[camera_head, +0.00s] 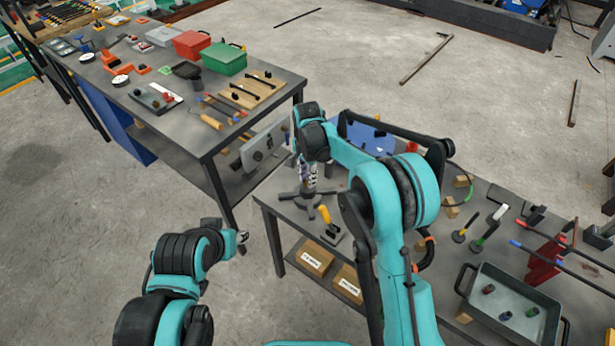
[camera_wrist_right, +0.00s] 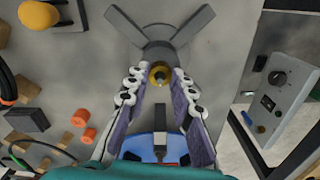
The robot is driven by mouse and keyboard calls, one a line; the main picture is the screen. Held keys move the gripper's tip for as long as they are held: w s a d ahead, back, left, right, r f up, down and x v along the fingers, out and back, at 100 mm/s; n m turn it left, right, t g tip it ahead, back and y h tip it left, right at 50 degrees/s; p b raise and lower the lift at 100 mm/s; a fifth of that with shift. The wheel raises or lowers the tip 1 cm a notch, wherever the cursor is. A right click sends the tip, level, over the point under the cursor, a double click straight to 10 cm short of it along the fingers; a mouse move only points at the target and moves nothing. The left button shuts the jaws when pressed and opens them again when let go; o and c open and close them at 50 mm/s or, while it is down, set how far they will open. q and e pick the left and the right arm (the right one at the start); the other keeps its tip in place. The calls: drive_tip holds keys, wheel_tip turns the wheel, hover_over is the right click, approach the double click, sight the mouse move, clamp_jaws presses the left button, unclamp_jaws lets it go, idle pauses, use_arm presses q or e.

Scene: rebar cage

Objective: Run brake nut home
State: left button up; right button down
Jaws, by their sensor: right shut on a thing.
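My right gripper (camera_head: 309,183) points down over a dark grey stand with spread legs (camera_head: 297,198) on the near table. In the right wrist view, its two padded fingers (camera_wrist_right: 159,80) close on either side of a small brass-coloured round nut with a dark centre (camera_wrist_right: 160,69). The nut sits at the hub of the stand (camera_wrist_right: 192,27); its threads and underside are hidden. In the head view the fingers cover the nut. My left gripper (camera_head: 241,238) hangs away from the stand, over the floor gap left of the near table; its jaws are too small to read.
A grey tray (camera_head: 512,294) with small parts is at the right. A grey box with a knob (camera_wrist_right: 276,92) is beside the table edge. Red and green boxes (camera_head: 223,58) stand on the far bench.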

idle(0.5)
drive_tip(key=c, duration=1.3)
unclamp_jaws()
wheel_tip(320, 180, up, 12)
